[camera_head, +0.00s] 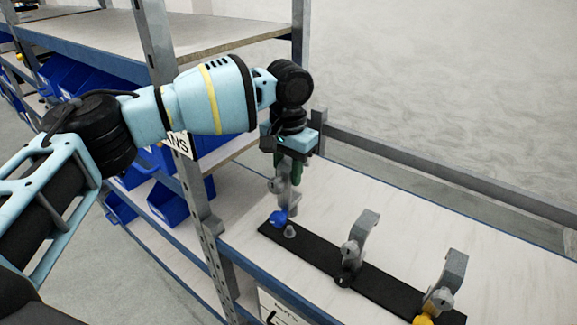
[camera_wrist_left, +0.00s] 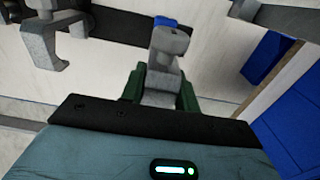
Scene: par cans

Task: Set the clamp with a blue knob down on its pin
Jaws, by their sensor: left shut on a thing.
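The grey clamp (camera_head: 281,186) with a blue knob (camera_head: 278,217) hangs upright from my left gripper (camera_head: 290,165), whose green fingers are shut on its upper part. The wrist view shows the clamp (camera_wrist_left: 168,62) between the green fingers (camera_wrist_left: 160,96), with a bit of the blue knob (camera_wrist_left: 165,21) behind it. A short grey pin (camera_head: 290,231) stands at the left end of the black strip (camera_head: 312,252). The clamp's lower end is close to this pin, slightly up and left of it in the head view; the exact gap is unclear. My right gripper is out of view.
A clamp with a dark knob (camera_head: 355,245) stands mid-strip, and one with a yellow knob (camera_head: 447,285) at the right end. Shelf posts (camera_head: 195,170) and blue bins (camera_head: 175,200) stand left. A grey rail (camera_head: 430,168) runs behind. The white shelf top (camera_head: 480,220) is clear behind the clamps.

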